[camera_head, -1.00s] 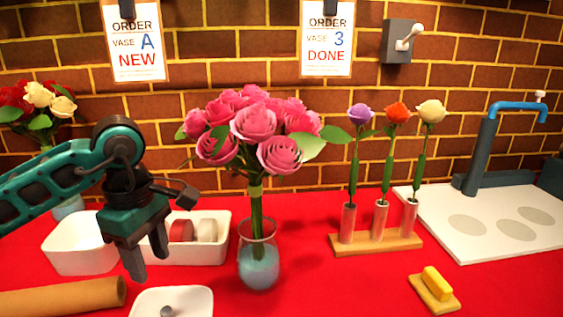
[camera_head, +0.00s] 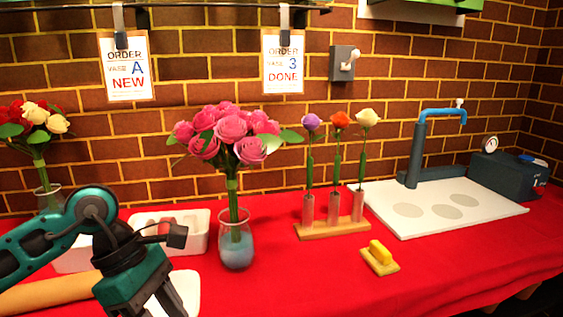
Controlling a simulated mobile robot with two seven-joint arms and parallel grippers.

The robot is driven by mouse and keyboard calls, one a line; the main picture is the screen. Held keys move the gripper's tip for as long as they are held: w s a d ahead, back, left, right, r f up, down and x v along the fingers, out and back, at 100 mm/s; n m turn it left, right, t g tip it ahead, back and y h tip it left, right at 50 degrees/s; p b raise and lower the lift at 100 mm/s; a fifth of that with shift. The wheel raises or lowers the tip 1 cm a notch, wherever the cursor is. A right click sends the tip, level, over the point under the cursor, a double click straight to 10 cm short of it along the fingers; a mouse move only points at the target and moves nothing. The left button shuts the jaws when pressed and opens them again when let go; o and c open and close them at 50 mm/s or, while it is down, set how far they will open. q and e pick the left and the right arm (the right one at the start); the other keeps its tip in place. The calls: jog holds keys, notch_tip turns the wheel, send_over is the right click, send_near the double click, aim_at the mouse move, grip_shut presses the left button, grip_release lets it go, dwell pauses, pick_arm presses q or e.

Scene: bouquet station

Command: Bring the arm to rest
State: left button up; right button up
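My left arm comes in from the left, and its gripper (camera_head: 168,306) hangs low at the bottom left, pointing down. The gripper is in front of a white dish and left of the vase of pink roses. It touches no vase or flower that I can see. Its fingertips run close to the bottom edge, so the gap between them is hard to judge. My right gripper is not in view.
The glass vase (camera_head: 236,248) holds pink roses (camera_head: 232,135). A wooden stand (camera_head: 331,229) holds three single flowers. A yellow block (camera_head: 380,252) lies in front. A white board (camera_head: 432,213) and blue tap (camera_head: 443,112) are right. The front right cloth is clear.

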pick_arm(q)
jog(key=s+d+r+n+t+h+p, duration=0.1)
jog(key=d+r+n+t+h+p, duration=0.1)
jog(key=d+r+n+h, duration=0.45)
jog(key=s+d+r+n+t+h+p, duration=0.1)
jog(key=d+r+n+t+h+p, duration=0.15)
jog(key=d+n+h, duration=0.65)
jog(key=w+a+f+n+t+y+p, duration=0.2)
jog(key=a+f+n+t+y, duration=0.45)
jog(key=n, duration=0.85)
jog(key=w+a+f+n+t+y+p, duration=0.2)
jog(key=a+f+n+t+y, duration=0.4)
jog(key=n, duration=0.8)
jog(key=s+a+f+n+g+y, duration=0.2)
jog(key=s+f+n, duration=0.2)
jog(key=s+f, duration=0.1)
jog(key=s+a+f+n+g+y+p, duration=0.1)
jog(key=s+a+f+n+g+y, duration=0.1)
jog(key=s+f, duration=0.4)
jog(key=shift+f+n+g+y, duration=0.4)
jog(key=shift+f+n+y, duration=0.3)
jog(key=shift+n, duration=0.55)
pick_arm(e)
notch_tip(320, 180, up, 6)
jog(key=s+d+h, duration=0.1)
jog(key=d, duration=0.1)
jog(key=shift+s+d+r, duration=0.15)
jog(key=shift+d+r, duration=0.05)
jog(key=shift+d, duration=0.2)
